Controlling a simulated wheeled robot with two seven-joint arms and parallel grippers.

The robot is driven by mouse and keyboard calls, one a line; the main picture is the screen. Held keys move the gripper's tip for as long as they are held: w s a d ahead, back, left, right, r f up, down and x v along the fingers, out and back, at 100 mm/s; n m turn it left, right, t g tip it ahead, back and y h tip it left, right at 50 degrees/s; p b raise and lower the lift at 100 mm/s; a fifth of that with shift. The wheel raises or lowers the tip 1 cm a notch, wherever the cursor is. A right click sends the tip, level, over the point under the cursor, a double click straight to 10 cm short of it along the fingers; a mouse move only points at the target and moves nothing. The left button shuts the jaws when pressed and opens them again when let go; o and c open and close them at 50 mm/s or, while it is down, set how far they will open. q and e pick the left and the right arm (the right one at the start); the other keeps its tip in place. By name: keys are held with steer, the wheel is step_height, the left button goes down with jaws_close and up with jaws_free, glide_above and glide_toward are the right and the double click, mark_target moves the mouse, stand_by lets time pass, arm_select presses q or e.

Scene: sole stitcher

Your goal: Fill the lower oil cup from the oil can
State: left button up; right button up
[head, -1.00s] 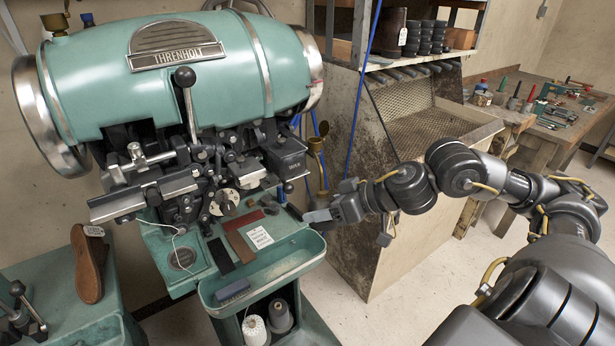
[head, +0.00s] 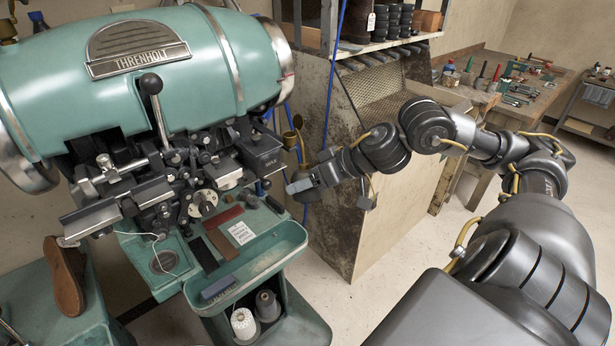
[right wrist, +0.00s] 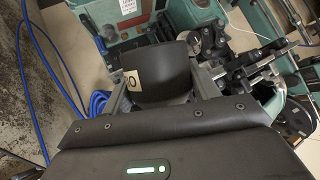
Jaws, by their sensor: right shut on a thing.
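My right gripper (head: 297,186) is beside the right side of the green stitcher (head: 110,80), just below a brass cup (head: 290,138) on a stem, which looks like the lower oil cup. In the right wrist view my right gripper (right wrist: 160,92) is shut on a dark rounded thing with a cream ring-marked label, seemingly the oil can (right wrist: 165,65). Its spout cannot be made out, and in the head view the gripper mostly hides it. Another brass cup (head: 38,20) shows on top of the machine at far left. My left gripper is not in view.
A black box marked WAX (head: 262,155) sits left of the brass cup. Blue hoses hang beside it and show in the right wrist view (right wrist: 98,103). A green tray (head: 250,270) lies below. A mesh-fronted wooden cabinet (head: 375,105) stands close on the right.

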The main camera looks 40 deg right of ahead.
mark_target(302, 166)
steer(key=shift+w+d+r+m+g+p, duration=0.35)
steer(key=shift+w+p, duration=0.3)
steer(key=shift+p, duration=0.95)
steer(key=shift+w+d+r+g+y+p, duration=0.1)
steer(key=shift+w+r+g+y+p, duration=0.15)
steer(key=shift+p, duration=0.3)
steer(key=shift+w+d+g+y+p, duration=0.1)
steer(key=shift+w+p, duration=0.2)
steer(key=shift+p, duration=0.2)
steer(key=p, duration=0.2)
steer(key=w+g+p, duration=0.1)
steer(key=p, duration=0.1)
steer(key=shift+d+r+m, duration=0.1)
steer(key=shift+d+m, duration=0.15)
steer(key=shift+m, duration=0.1)
steer(key=shift+w+d+y+p, duration=0.1)
steer(key=shift+y+p, duration=0.15)
steer(key=shift+p, duration=0.55)
